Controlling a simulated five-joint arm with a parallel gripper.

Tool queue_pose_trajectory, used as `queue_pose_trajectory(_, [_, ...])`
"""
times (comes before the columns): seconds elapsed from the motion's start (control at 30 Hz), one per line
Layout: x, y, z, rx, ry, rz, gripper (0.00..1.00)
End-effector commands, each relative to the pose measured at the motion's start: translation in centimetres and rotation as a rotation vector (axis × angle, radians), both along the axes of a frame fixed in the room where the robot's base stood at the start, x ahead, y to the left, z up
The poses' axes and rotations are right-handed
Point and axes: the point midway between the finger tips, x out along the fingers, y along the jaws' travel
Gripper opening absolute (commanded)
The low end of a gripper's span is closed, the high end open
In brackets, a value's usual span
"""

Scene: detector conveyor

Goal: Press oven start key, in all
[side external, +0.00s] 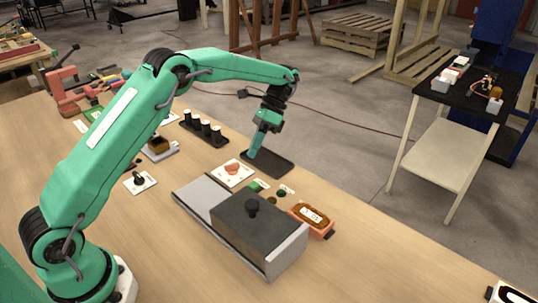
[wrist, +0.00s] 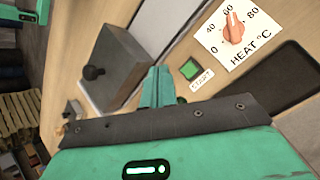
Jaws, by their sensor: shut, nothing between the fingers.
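A small green key (wrist: 189,68) with a START label (wrist: 202,78) lies beside the heat dial in the wrist view. It also shows as a green patch (side external: 258,185) in the side view. The oven is a dark grey box (side external: 250,225) with a black knob on top; it also shows in the wrist view (wrist: 122,65). My gripper (side external: 252,154) is shut and empty, pointing down above the panel area near the dark mat. In the wrist view its fingers (wrist: 158,85) show left of the green key, apart from it in the picture. The height of the tips is hard to tell.
A white HEAT plate with a red dial (side external: 233,172) sits next to the key. A dark mat (side external: 272,163) lies behind it. A rack of dark jars (side external: 203,131) is at the back left.

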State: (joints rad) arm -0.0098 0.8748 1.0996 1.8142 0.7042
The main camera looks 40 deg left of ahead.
Motion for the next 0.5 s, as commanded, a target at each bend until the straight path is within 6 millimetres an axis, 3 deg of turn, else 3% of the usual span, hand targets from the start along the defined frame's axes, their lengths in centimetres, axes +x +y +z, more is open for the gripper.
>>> queue_pose_trajectory(0.5, [0.0, 0.0, -4.5, 0.000, 0.002, 0.000, 0.00])
